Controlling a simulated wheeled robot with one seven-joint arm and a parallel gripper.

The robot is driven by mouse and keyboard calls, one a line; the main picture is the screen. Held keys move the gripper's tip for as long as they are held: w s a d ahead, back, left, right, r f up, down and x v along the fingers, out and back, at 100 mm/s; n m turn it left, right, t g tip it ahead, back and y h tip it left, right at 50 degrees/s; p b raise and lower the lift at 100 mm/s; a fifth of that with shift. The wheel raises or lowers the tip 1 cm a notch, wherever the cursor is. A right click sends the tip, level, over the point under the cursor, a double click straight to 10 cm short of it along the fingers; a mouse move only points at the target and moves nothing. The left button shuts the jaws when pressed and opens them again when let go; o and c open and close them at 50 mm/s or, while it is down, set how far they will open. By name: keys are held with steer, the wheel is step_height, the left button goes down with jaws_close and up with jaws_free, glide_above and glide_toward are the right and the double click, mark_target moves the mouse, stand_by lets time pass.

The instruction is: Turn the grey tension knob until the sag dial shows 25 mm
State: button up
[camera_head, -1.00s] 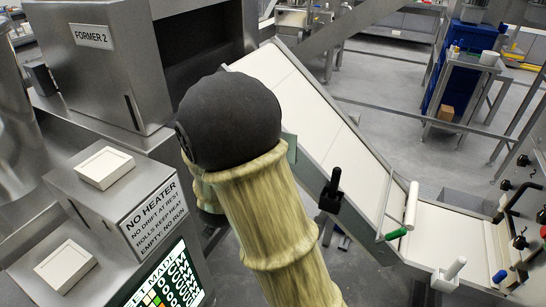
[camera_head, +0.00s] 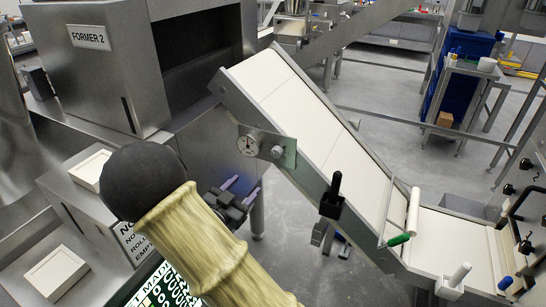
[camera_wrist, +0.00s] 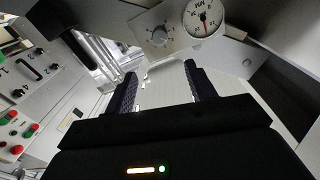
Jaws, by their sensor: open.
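The grey tension knob (camera_head: 277,152) is on a small metal plate on the side of the sloping conveyor, just right of the round white sag dial (camera_head: 248,145). In the wrist view the knob (camera_wrist: 158,36) is upper centre and the dial (camera_wrist: 204,17) is to its right, seen upside down. The dial's red needle shows, but I cannot read its value surely. My gripper (camera_head: 240,192) is below and left of the plate. In the wrist view my gripper (camera_wrist: 160,78) is open and empty, its fingers apart from the knob, which appears beyond them.
The white conveyor belt (camera_head: 290,95) slopes down rightward, with a black handle (camera_head: 335,190) on its side. The Former 2 housing (camera_head: 90,75) stands left. Boxes with white pads (camera_head: 57,272) are below it. A panel with red and green buttons (camera_wrist: 15,125) shows in the wrist view.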

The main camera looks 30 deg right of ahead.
mark_target(275, 154)
steer(key=p+x, duration=0.2)
steer(key=x, duration=1.5)
steer(key=shift+p, duration=0.35)
steer(key=c, duration=1)
steer(key=shift+o, duration=0.2)
steer(key=shift+a+n, duration=0.1)
steer(key=shift+n, duration=0.3)
steer(key=n+p, duration=0.1)
steer(key=n, duration=0.2)
steer(key=shift+n, duration=0.3)
steer(key=shift+n+p, duration=0.85)
steer(key=shift+n, duration=1.45)
